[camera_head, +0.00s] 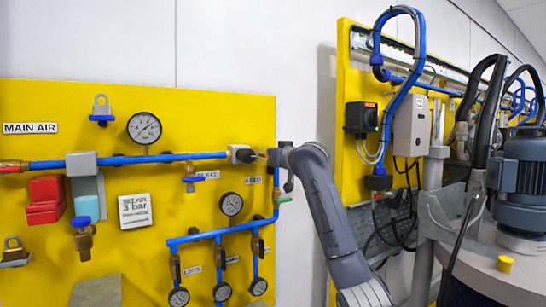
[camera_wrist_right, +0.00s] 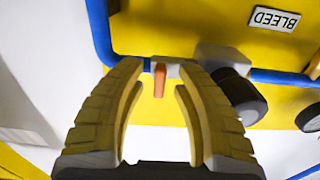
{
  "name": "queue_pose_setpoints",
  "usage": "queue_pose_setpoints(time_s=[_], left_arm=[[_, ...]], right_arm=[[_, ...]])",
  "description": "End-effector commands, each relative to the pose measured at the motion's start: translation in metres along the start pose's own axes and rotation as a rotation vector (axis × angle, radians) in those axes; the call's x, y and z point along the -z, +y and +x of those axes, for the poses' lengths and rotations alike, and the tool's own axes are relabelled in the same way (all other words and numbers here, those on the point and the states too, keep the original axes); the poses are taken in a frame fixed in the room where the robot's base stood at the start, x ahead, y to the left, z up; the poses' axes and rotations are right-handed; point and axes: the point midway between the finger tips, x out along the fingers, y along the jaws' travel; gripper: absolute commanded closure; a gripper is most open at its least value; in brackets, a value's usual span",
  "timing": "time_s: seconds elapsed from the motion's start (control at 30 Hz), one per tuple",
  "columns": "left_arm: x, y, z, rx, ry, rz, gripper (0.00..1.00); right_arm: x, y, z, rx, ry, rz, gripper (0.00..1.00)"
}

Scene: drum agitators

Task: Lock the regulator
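A pale fitting with a dark round knob (camera_head: 244,155), which looks like the regulator, sits on the blue air line at the upper right of the yellow panel. In the right wrist view the dark knob (camera_wrist_right: 241,98) is just right of my fingers. My right gripper (camera_wrist_right: 157,68) is open. An orange lever (camera_wrist_right: 159,82) on the blue pipe shows between its fingers, with visible gaps on both sides. In the head view my right gripper (camera_head: 274,157) is beside the knob, its fingers mostly hidden. My left gripper is not in view.
A brass-coloured padlock (camera_head: 13,247) is at the far left, below a red box (camera_head: 45,200). A filter bowl (camera_head: 87,195), several gauges and blue pipes (camera_head: 150,160) project from the panel. A second panel and a motor (camera_head: 522,180) stand at right.

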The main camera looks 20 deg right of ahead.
Motion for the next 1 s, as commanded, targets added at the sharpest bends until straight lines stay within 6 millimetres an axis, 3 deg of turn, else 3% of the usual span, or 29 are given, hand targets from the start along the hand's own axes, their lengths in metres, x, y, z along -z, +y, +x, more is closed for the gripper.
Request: queue_pose_setpoints(time_s=[0.6,0.8,1.0], left_arm=[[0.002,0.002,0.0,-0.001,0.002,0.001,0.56],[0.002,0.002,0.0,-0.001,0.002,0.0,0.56],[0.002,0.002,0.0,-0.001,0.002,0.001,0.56]], right_arm=[[0.0,0.001,-0.088,-0.001,0.002,-0.002,0.67],[0.0,0.001,-0.108,-0.001,0.001,-0.001,0.67],[0.0,0.0,-0.115,0.0,0.0,0.001,0.67]])
